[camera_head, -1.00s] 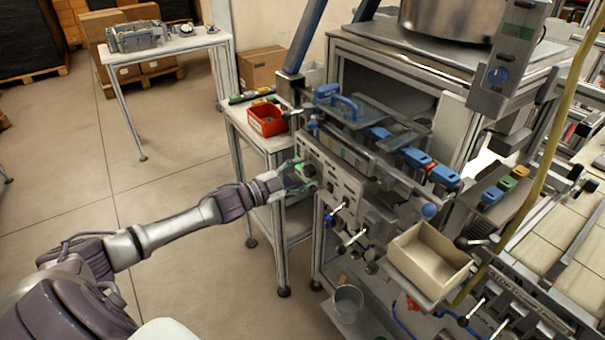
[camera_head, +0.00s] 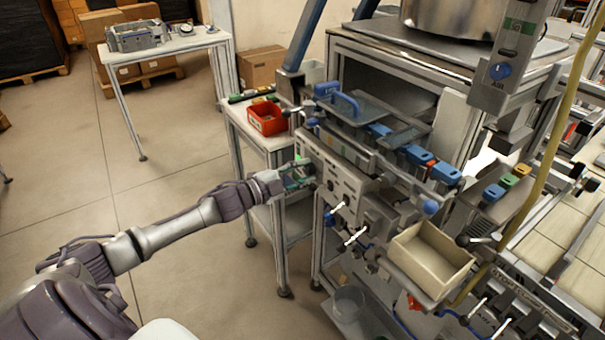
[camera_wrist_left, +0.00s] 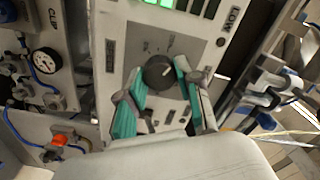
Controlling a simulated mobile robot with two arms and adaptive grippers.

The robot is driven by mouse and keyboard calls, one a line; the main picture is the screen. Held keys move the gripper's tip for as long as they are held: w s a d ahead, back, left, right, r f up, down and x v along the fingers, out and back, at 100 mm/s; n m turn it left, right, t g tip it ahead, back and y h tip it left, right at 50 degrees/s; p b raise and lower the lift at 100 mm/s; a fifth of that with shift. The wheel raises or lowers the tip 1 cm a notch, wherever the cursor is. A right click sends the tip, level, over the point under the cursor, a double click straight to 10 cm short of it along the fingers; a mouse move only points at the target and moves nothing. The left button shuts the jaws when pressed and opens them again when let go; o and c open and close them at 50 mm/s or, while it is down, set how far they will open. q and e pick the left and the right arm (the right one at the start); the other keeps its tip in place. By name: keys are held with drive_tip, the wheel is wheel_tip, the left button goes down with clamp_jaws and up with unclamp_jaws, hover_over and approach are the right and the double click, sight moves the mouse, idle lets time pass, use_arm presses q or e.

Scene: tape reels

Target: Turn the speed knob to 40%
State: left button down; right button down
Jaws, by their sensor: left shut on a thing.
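The speed knob (camera_wrist_left: 158,72) is a dark round knob with a white pointer line, on a grey dial plate with scale marks, in the left wrist view. The pointer is tilted toward the right; the scale numbers are too small to read. My left gripper (camera_wrist_left: 156,84) has its teal finger pads at either side of the knob and is shut on it. In the head view my left gripper (camera_head: 298,178) is at the left end of the light control panel (camera_head: 345,182), where the knob is hidden. My right gripper is not in view.
A green lit display (camera_wrist_left: 160,4) is above the knob. A red bin (camera_head: 267,120) stands on the side table behind my gripper. A beige open box (camera_head: 430,256) and white-handled levers (camera_head: 355,237) stick out to the right. Floor at the left is clear.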

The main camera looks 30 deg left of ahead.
use_arm(q)
drive_tip(key=m+b, duration=0.1)
drive_tip(key=m, duration=0.2)
drive_tip(key=shift+f+m, duration=0.15)
drive_tip(key=shift+m, duration=0.15)
drive_tip(key=shift+m+b, duration=0.8)
drive_tip(key=shift+m, duration=0.9)
drive_tip(key=c, duration=0.8)
unclamp_jaws()
drive_tip(key=shift+o, duration=0.2)
drive_tip(key=shift+s+a, duration=0.2)
drive_tip(key=shift+s, duration=0.35)
drive_tip(key=v, duration=1)
drive_tip(key=shift+s, duration=0.4)
